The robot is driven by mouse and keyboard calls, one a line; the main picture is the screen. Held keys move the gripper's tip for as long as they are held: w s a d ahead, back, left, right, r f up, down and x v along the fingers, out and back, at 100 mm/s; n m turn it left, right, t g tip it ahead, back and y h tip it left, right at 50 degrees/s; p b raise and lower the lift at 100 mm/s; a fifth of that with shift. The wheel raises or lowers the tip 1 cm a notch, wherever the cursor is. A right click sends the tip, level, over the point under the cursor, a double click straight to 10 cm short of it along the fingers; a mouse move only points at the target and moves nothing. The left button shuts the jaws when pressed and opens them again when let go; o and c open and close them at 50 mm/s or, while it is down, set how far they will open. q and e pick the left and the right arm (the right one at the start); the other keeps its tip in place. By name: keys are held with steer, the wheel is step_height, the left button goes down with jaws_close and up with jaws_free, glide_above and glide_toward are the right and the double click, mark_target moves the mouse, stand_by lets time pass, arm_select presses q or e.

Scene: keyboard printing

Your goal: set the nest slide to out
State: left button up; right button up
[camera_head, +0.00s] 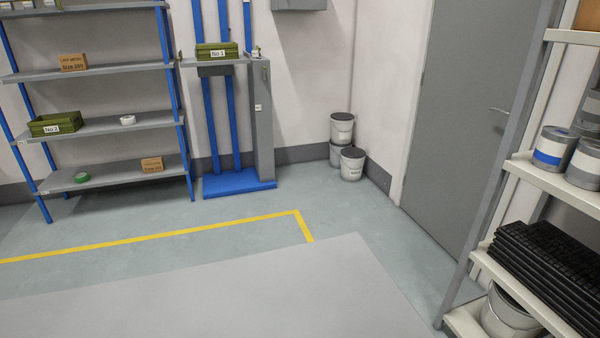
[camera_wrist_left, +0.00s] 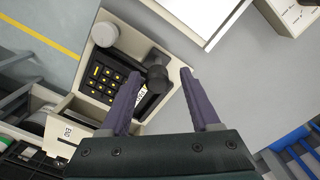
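In the left wrist view a beige machine (camera_wrist_left: 107,33) holds a black block with yellow-marked keys (camera_wrist_left: 104,80). A round light grey knob (camera_wrist_left: 105,34) sits at its upper left, and a dark cylindrical knob or handle (camera_wrist_left: 156,78) stands at its right side. A white label lies near the handle, partly behind a finger. My left gripper (camera_wrist_left: 161,78) is open, its two purple fingers spread on either side of the dark handle in the picture; contact cannot be told. Which part is the nest slide, and its position, I cannot tell. My right gripper is not in view.
In the head view a bare grey surface (camera_head: 230,290) fills the bottom. Blue shelving (camera_head: 110,125) with green bins and boxes stands behind. Buckets (camera_head: 352,163) stand in the corner. A rack (camera_head: 555,180) with cans and black keyboards is at right. A white-topped box (camera_wrist_left: 293,18) shows in the wrist view.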

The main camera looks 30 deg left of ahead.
arm_select(q)
step_height(320, 180, up, 10)
steer(key=p, duration=0.3)
stand_by(0.4)
stand_by(0.4)
